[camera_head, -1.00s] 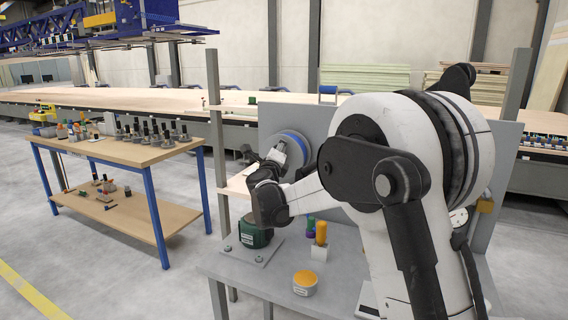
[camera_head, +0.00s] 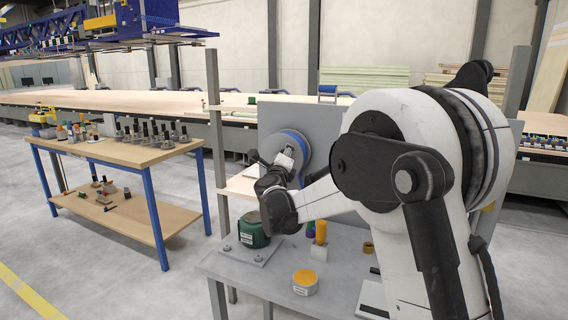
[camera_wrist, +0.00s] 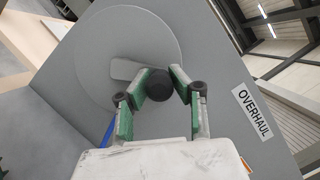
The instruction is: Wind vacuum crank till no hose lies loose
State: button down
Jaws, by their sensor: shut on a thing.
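The hose reel (camera_head: 304,152) stands on a grey upright panel in the head view, with blue hose (camera_head: 306,166) around its rim. In the wrist view the reel shows as a grey disc (camera_wrist: 97,60) with a light crank arm (camera_wrist: 123,69) and a black round knob (camera_wrist: 168,84). My gripper (camera_wrist: 161,80) is shut on the knob, its green-padded fingers on either side. In the head view my gripper (camera_head: 282,160) is at the reel's front left and partly hides it. A bit of blue (camera_wrist: 108,133) shows beside my gripper; I cannot tell whether it is loose hose.
A grey bench (camera_head: 226,267) below holds a green motor-like unit (camera_head: 253,235), an orange-topped tub (camera_head: 305,282) and a yellow cylinder (camera_head: 320,231). An OVERHAUL label (camera_wrist: 252,110) is on the panel. A wooden table (camera_head: 125,152) with tools stands left, with clear floor between.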

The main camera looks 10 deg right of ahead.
jog(key=shift+a+f, duration=0.1)
jog(key=shift+a, duration=0.2)
jog(key=shift+s+d+f+b, duration=0.1)
jog(key=shift+d+f+b, duration=0.15)
jog(key=shift+f+b, duration=0.2)
jog(key=shift+f, duration=0.2)
jog(key=c, duration=1.9)
grip_release()
jog(key=shift+c, duration=0.2)
jog(key=shift+o, duration=1.4)
jog(key=shift+a+f, duration=0.2)
jog(key=shift+o, duration=0.7)
jog(key=shift+r, duration=0.1)
jog(key=shift+d, duration=0.2)
jog(key=b+v, duration=0.1)
jog(key=v, duration=0.6)
jog(key=shift+d, duration=0.2)
